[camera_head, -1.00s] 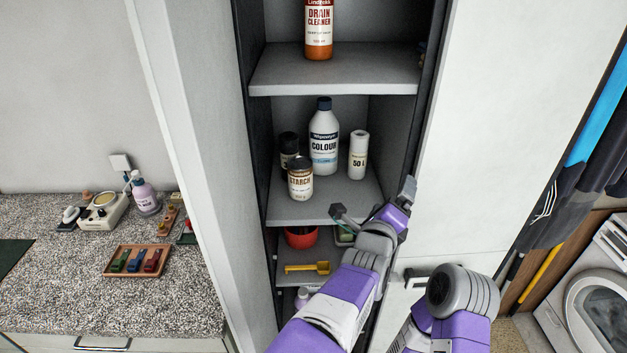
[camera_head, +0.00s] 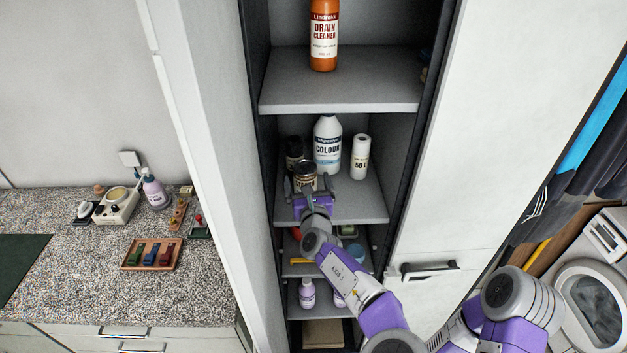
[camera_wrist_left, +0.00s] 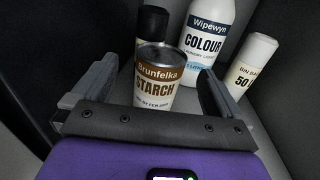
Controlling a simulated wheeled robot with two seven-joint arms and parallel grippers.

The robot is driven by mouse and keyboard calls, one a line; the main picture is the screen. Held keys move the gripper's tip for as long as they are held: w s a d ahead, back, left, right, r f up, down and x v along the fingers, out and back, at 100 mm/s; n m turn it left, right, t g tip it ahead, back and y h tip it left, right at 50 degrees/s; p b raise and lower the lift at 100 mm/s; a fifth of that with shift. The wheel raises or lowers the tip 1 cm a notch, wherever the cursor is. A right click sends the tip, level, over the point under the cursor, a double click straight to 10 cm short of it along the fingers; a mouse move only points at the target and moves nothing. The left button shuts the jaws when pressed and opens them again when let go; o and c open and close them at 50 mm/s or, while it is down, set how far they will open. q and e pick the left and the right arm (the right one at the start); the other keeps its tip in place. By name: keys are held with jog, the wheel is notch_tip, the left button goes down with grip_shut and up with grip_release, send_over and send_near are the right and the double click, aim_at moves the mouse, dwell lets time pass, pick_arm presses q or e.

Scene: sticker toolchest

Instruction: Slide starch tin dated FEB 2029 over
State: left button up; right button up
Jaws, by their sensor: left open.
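The starch tin (camera_head: 305,172) stands upright on the middle cupboard shelf (camera_head: 350,208). In the left wrist view the tin (camera_wrist_left: 155,84) has a brown Brunfelka band, the word STARCH and small date print ending in FEB 2029. My left gripper (camera_head: 306,186) is open in front of the tin. In the left wrist view its fingers (camera_wrist_left: 153,88) lie on either side of the tin's near part, with gaps visible. A dark-capped container (camera_wrist_left: 150,26) stands close behind the tin, mostly hidden. The right gripper is not seen; only part of my right arm shows.
A white COLOUR bottle (camera_head: 327,146) stands behind and right of the tin, and a white bin bag roll (camera_head: 360,157) is farther right. The shelf's right front is clear. The cupboard's side walls bound the space. A drain cleaner bottle (camera_head: 324,38) stands above.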

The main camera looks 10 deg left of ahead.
aim_at(304, 162)
pick_arm(q)
jog(key=shift+p+x, duration=0.6)
jog(key=shift+x, duration=3.2)
jog(key=shift+d, duration=0.15)
jog(key=shift+c, duration=0.5)
jog(key=c, duration=1.2)
jog(key=shift+f, duration=0.1)
